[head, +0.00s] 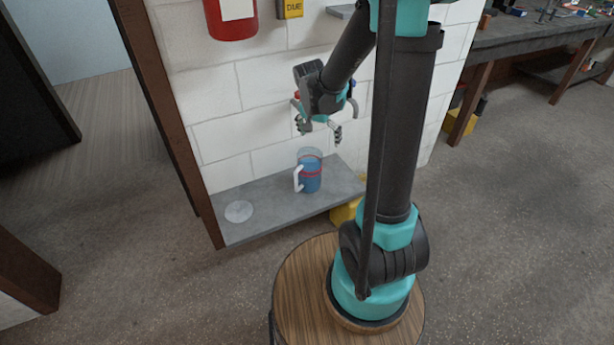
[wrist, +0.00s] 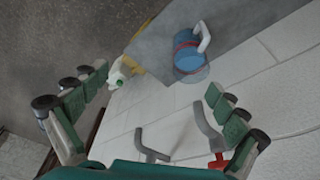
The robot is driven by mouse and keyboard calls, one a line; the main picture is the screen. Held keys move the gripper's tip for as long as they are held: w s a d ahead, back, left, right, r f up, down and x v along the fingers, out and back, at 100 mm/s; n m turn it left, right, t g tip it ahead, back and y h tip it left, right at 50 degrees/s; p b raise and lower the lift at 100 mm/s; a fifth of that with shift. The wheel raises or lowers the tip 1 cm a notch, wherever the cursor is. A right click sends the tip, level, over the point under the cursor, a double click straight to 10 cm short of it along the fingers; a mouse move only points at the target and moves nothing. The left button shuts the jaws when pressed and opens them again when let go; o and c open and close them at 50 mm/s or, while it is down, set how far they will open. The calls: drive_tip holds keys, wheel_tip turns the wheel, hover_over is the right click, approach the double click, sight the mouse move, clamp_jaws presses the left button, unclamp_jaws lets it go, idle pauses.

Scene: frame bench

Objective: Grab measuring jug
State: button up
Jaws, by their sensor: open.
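The measuring jug (head: 310,175) stands upright on a grey shelf (head: 270,205) against the white block wall. It is clear with blue contents or a blue body, red bands and a white handle on its left side. It also shows in the wrist view (wrist: 187,58), beyond my fingers near the top. My gripper (head: 318,133) is above the jug and apart from it, with its fingers spread and nothing between them. In the wrist view my gripper's open fingers (wrist: 157,95) frame the wall.
A flat pale disc (head: 239,211) lies on the shelf left of the jug. A white bottle with a green cap (wrist: 118,75) shows in the wrist view. A red cylinder (head: 231,15) hangs on the wall above. A yellow object (head: 346,212) sits below the shelf's right end.

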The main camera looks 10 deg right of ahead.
drive_tip(key=w+a+f+m+h, duration=0.1)
drive_tip(key=w+a+f+m, duration=0.25)
drive_tip(key=w, duration=0.45)
drive_tip(key=m+g+h, duration=0.1)
drive_tip(key=m, duration=0.3)
hover_over(305, 173)
drive_tip(key=w+a, duration=0.3)
drive_tip(key=a, duration=0.1)
wheel_tip(305, 173, down, 7)
drive_tip(key=x, duration=1.7)
drive_tip(key=shift+d, duration=0.35)
drive_tip(key=shift+r, duration=0.15)
drive_tip(key=c, duration=1.6)
